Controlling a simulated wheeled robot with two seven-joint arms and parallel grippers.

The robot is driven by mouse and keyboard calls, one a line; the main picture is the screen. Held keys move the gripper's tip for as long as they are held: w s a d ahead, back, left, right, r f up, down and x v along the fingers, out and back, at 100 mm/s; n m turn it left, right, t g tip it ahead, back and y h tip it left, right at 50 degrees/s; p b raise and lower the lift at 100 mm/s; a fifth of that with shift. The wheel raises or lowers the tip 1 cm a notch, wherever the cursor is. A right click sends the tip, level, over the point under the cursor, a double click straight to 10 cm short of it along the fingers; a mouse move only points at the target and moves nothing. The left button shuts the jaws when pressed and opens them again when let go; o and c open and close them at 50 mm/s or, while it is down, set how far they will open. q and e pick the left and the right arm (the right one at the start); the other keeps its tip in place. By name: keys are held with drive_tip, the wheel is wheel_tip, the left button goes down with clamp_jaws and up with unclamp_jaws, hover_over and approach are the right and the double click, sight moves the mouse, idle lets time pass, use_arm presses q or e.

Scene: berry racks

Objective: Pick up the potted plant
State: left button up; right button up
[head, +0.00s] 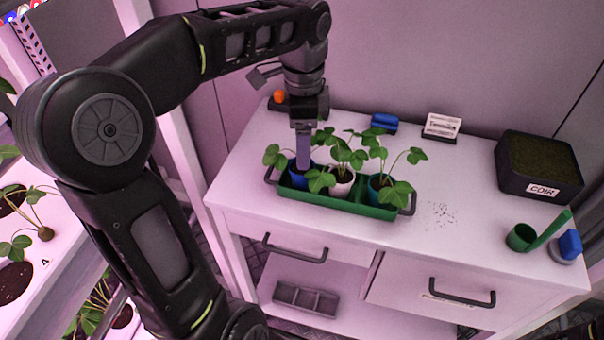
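Three potted plants with green leaves stand in a green tray (340,204) with dark end handles, on a white cabinet. The left plant is in a blue pot (298,180), the middle one in a white pot (341,186), the right one in a teal pot (376,192). My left gripper (303,165) points down at the blue pot, its fingers reaching the pot's rim. I see the fingers edge-on, so their gap and any contact are hidden. The leaves partly cover the pots. My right gripper is not in view.
A dark bin labelled COIR (541,168), a green scoop (522,237) and a blue-topped item (570,245) are at the right. A small sign (442,127) and a blue object (384,122) stand behind. Dark specks (441,215) dot the top right of the tray. Planted racks (50,260) are at left.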

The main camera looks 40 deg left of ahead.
sight(302, 175)
use_arm(q)
drive_tip(key=shift+f+p, duration=0.45)
drive_tip(key=shift+f, duration=2.15)
drive_tip(key=shift+f, duration=0.25)
drive_tip(key=shift+c, duration=0.3)
clamp_jaws()
